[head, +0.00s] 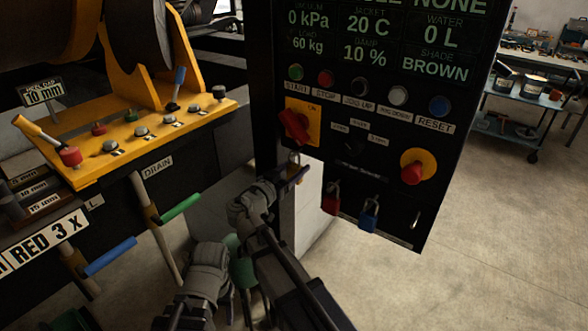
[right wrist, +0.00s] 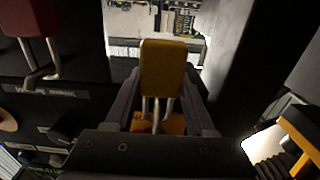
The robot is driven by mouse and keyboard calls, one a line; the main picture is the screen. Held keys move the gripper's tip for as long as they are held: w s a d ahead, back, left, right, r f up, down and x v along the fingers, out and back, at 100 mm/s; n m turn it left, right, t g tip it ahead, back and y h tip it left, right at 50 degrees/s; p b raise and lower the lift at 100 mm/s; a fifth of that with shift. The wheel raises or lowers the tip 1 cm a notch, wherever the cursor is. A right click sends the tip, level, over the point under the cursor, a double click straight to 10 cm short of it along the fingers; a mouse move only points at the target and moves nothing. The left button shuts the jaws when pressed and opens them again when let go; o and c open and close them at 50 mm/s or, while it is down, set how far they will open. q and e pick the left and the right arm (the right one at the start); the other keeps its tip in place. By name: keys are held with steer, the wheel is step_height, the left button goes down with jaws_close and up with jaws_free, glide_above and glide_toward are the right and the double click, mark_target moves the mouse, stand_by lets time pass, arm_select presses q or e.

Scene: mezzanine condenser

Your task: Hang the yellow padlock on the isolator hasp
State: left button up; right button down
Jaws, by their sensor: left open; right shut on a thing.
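The yellow padlock (right wrist: 162,68) is between the two fingers of my right gripper (right wrist: 160,105), which is shut on it. In the right wrist view its shackle points down the picture towards a yellow-orange plate. In the head view my right gripper (head: 292,174) is just below the isolator, a red rotary handle (head: 294,126) on a yellow plate. The padlock (head: 292,186) shows there only as a small, dark yellow patch. I cannot tell whether its shackle passes through the hasp. My left gripper (head: 209,256) is low and left of the right one, open, its fingertips unclear.
Red (head: 332,197) and blue (head: 369,214) padlocks hang along the panel's lower edge. A red emergency button (head: 413,172) is to the right. Valve levers with green (head: 180,207) and blue (head: 110,256) grips stand at left. Open floor lies right of the panel.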

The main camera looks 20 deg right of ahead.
steer(key=shift+c, duration=0.8)
jaws_free()
steer(key=shift+s, duration=0.1)
